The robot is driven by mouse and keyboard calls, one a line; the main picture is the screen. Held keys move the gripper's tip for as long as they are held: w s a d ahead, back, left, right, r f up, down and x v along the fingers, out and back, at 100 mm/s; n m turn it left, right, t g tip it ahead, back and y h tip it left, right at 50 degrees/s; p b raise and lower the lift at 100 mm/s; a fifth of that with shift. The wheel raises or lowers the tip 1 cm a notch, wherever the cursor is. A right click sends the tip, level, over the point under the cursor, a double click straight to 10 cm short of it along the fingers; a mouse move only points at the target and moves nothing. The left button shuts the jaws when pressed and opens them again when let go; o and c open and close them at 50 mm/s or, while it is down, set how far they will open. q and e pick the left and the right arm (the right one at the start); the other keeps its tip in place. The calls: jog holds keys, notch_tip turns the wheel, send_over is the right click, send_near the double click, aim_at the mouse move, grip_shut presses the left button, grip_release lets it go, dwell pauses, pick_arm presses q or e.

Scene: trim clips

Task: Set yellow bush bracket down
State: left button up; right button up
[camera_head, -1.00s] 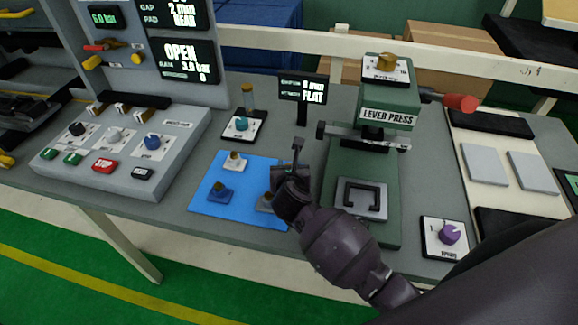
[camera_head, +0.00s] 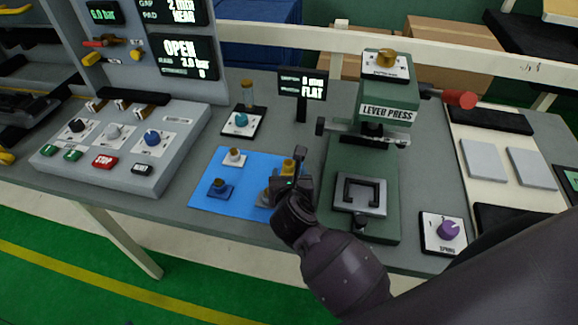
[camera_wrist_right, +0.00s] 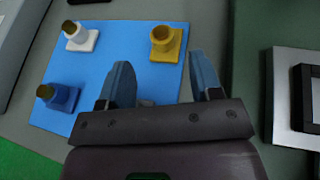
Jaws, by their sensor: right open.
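The yellow bush bracket (camera_head: 288,167) stands upright on the blue mat (camera_head: 208,205), near its far right corner. In the right wrist view the yellow bracket (camera_wrist_right: 166,43) stands clear, just beyond my fingertips. My right gripper (camera_head: 292,184) is open; its two fingers (camera_wrist_right: 160,72) are apart and do not touch the yellow bracket. A grey piece (camera_wrist_right: 147,102) shows partly between the fingers, low down and mostly hidden by the gripper. My left gripper is not in view.
A white bracket (camera_head: 234,157) and a blue bracket (camera_head: 219,188) stand on the mat's left side. The green lever press (camera_head: 345,160) stands close to the right of the mat. A control box (camera_head: 130,150) is to the left, and a purple-knob unit (camera_head: 444,233) at the front right.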

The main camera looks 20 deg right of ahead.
jog(key=shift+v, duration=2.2)
